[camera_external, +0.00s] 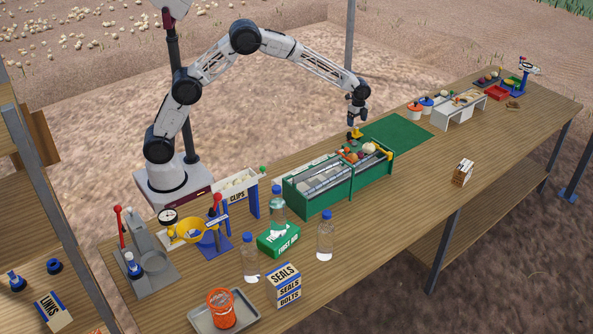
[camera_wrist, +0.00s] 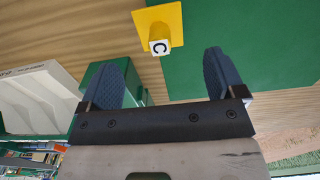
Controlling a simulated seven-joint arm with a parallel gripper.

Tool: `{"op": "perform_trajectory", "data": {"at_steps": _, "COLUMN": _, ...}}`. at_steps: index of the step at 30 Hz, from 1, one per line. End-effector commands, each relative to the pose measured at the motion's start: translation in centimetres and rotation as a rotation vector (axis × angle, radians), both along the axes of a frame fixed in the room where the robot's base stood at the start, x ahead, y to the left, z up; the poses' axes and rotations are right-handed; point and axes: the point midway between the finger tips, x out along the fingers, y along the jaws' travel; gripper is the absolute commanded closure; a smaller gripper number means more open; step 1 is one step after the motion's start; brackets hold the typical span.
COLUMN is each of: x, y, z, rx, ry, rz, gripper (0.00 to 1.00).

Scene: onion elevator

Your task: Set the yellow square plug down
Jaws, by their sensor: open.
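The yellow square plug (camera_wrist: 174,16) shows in the wrist view as a flat yellow square with a small pale block on it marked "C". It lies past my fingertips, by the edge of the green mat (camera_wrist: 240,50), and no finger touches it there. My gripper (camera_wrist: 162,72) is open, with nothing between its two blue fingers. In the outside view my gripper (camera_external: 356,118) points down just above a small yellow piece (camera_external: 355,133), which looks like the plug. It is beside the near-left corner of the mat (camera_external: 400,133), behind the green trough. Its exact contact with the surface is too small to tell.
The green trough (camera_external: 320,200) with rollers and vegetables stands close in front of my gripper. A white stand (camera_external: 460,110) and cups (camera_external: 415,110) are to the right. The green mat is clear.

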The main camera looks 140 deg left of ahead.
Motion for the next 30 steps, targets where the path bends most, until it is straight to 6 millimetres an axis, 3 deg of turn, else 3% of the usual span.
{"op": "perform_trajectory", "data": {"at_steps": 6, "x": 0.0, "y": 0.0, "z": 3.0, "rx": 0.000, "ry": 0.000, "rz": 0.000, "gripper": 0.12}}
{"op": "perform_trajectory", "data": {"at_steps": 12, "x": 0.0, "y": 0.0, "z": 4.5, "rx": 0.000, "ry": 0.000, "rz": 0.000, "gripper": 0.12}}
{"op": "perform_trajectory", "data": {"at_steps": 30, "x": 0.0, "y": 0.0, "z": 4.7, "rx": -0.001, "ry": 0.000, "rz": 0.000, "gripper": 0.12}}
